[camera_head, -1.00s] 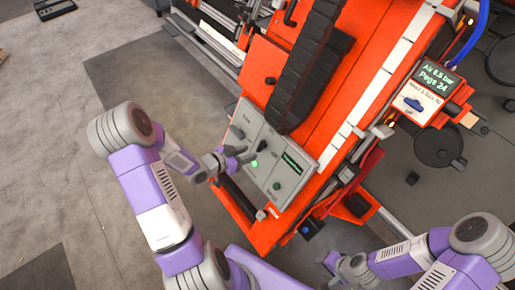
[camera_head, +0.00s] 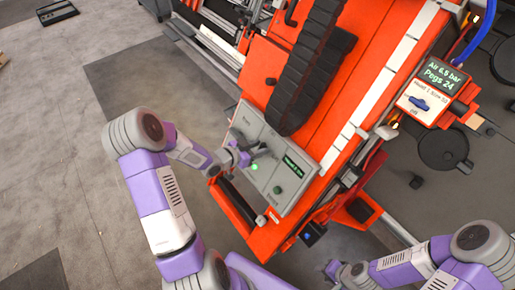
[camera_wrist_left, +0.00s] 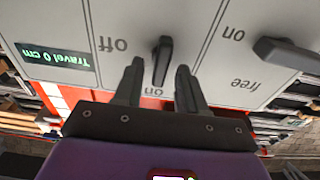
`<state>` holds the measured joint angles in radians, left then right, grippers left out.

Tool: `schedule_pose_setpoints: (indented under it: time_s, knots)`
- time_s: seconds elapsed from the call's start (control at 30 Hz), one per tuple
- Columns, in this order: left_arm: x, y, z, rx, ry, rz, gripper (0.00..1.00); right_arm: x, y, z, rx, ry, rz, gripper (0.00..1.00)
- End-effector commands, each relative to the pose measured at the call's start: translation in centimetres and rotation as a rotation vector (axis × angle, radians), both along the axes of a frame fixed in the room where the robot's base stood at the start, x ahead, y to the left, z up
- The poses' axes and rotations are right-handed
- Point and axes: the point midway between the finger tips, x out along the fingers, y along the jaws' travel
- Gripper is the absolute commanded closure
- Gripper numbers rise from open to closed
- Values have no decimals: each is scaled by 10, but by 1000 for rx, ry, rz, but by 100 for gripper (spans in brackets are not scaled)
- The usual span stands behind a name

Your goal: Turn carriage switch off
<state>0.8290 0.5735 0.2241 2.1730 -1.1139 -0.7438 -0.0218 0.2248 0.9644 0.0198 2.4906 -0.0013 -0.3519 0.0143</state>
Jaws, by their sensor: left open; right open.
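The grey control panel (camera_head: 300,160) sits on the orange machine. In the left wrist view the panel (camera_wrist_left: 205,20) appears upside down. A dark lever switch (camera_wrist_left: 164,48) has "off" beside it and "on" at its lower end; whether it is the carriage switch I cannot tell. My left gripper (camera_head: 244,156) is over the panel. In the wrist view its open fingers (camera_wrist_left: 160,70) lie on either side of that lever, not closed on it. A second dark lever (camera_wrist_left: 285,53) lies to the right, between "on" and "free". My right gripper (camera_head: 342,270) is open, low and away from the panel.
A display (camera_wrist_left: 66,55) reads "Travel 0 cm". A black cable chain (camera_head: 305,75) runs just above the panel. A separate screen box (camera_head: 430,95) with a blue switch stands at right. Bare floor (camera_head: 60,130) lies left.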

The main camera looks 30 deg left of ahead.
Motion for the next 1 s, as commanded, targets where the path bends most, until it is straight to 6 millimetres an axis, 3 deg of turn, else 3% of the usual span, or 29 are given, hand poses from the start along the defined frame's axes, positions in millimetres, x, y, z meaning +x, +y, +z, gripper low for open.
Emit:
schedule_pose_setpoints:
  time_s: [0.03,0.3,0.67,1.0]
  knots:
    - [0,0,0,0,0,0,61,0,0,0,0,0,0,57]
    - [0,0,0,0,0,0,100,0,0,0,0,0,0,57]
    - [0,0,1,-24,10,13,100,0,0,4,0,0,0,57]
    - [0,1,3,-194,82,110,100,0,0,28,0,0,0,57]
